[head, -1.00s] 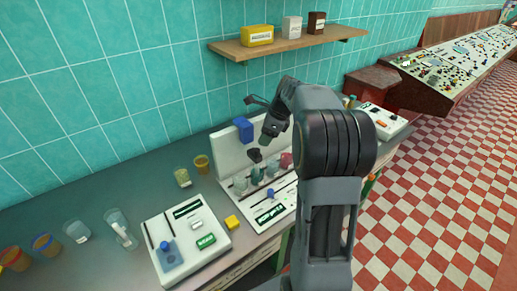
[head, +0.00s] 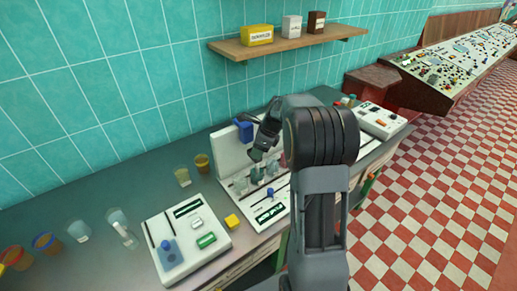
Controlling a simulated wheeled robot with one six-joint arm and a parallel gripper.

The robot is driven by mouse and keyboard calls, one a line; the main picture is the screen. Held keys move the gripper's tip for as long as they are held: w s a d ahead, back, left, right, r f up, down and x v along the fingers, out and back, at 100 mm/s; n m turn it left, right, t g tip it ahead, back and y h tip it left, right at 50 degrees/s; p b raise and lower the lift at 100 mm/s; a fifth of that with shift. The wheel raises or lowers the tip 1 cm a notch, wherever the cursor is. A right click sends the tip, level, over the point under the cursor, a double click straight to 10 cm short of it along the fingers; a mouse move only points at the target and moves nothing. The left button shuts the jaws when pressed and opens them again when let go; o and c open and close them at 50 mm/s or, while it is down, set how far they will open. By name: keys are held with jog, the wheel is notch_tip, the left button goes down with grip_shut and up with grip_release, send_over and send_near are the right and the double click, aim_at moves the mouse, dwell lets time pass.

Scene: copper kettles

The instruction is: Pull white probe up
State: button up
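My gripper (head: 257,154) is small and dark in the head view, pointing down over a white device with an upright back panel (head: 229,149). Its tips are close above a row of small glass vessels (head: 240,186) on that device. I cannot tell whether its fingers are apart or hold anything. I cannot make out a white probe for certain at the device; my arm and gripper cover part of it. A white stick-like piece (head: 126,238) leans in a clear glass further left, and I cannot tell whether it is the probe.
A blue block (head: 243,130) sits on the panel. Cups line the grey counter's left side. A wooden shelf (head: 290,43) with boxes hangs above.

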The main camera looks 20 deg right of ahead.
grip_shut()
notch_tip(320, 180, up, 8)
jog(key=p, duration=0.6)
jog(key=shift+f, duration=0.35)
jog(key=shift+o, duration=0.9)
grip_release()
jog(key=b+v, duration=0.1)
jog(key=v, duration=1.3)
jog(key=shift+b, duration=0.35)
